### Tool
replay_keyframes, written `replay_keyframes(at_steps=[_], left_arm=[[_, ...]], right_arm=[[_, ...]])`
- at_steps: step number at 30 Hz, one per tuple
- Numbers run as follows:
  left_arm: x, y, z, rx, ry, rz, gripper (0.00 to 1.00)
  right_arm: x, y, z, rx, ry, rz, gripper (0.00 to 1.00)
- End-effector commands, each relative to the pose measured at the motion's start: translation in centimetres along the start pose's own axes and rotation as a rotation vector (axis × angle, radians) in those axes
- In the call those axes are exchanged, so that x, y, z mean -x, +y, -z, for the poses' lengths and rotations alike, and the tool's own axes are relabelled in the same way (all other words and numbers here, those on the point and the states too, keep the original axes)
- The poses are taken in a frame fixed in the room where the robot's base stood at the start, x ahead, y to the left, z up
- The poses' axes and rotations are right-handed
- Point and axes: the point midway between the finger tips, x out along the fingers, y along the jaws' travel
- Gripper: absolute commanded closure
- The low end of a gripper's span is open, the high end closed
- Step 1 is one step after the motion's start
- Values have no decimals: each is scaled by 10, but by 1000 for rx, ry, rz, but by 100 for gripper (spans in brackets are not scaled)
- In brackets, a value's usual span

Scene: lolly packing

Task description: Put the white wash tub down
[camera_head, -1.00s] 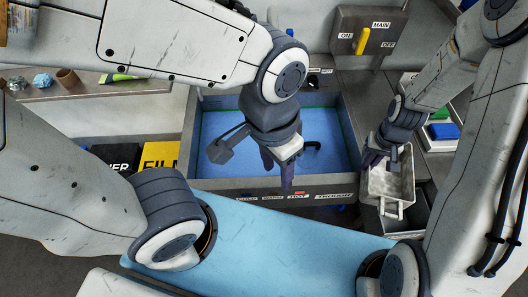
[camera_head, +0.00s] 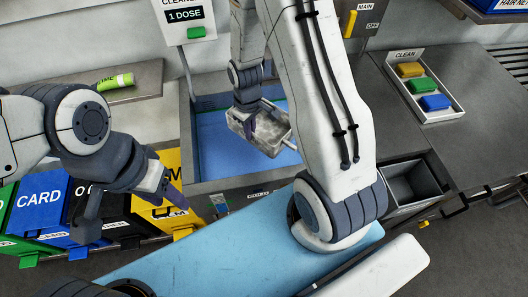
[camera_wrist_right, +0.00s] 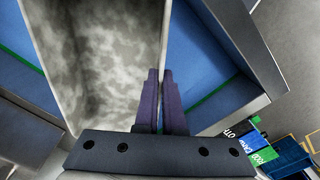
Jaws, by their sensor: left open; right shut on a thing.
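The white wash tub (camera_head: 276,136), with grey blotchy stains inside, hangs tilted over the blue-floored trough (camera_head: 213,150). My right gripper (camera_head: 248,122) is shut on the tub's side wall. In the right wrist view the fingers (camera_wrist_right: 165,105) pinch the rim of the tub (camera_wrist_right: 100,60), one on each side. The trough's blue floor and green line (camera_wrist_right: 205,60) show beyond it. I cannot tell how high the tub is above the trough. My left gripper (camera_head: 128,203) is open and empty, over the front of the waste bins.
Several labelled bins, including blue CARD (camera_head: 42,203), stand at the left. A grey empty box (camera_head: 411,184) is sunk at the right of the trough. A CLEAN tray (camera_head: 424,84) holds coloured blocks. A cleaner dispenser (camera_head: 186,20) stands behind the trough.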

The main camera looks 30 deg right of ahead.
Motion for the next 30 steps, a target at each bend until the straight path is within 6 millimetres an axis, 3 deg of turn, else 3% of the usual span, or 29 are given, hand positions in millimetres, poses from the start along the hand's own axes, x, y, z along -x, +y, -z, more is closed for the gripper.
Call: replay_keyframes(at_steps=[1,3,12,18,26,30], left_arm=[[-17,-1,-1,0,0,0,50],[-29,-2,-2,0,-1,0,50],[-78,-6,-4,-1,-1,0,50],[-101,-7,-6,-1,-1,0,50],[-110,-8,-6,-2,0,0,50],[-108,-8,-6,-2,0,0,50]], right_arm=[[-15,4,0,104,2,-1,100],[-23,9,-1,277,2,-1,100],[-58,28,-6,1033,2,-3,100],[-73,38,-9,1446,1,-2,100],[-83,43,-11,1685,1,1,100],[-106,43,-12,1701,0,6,100]])
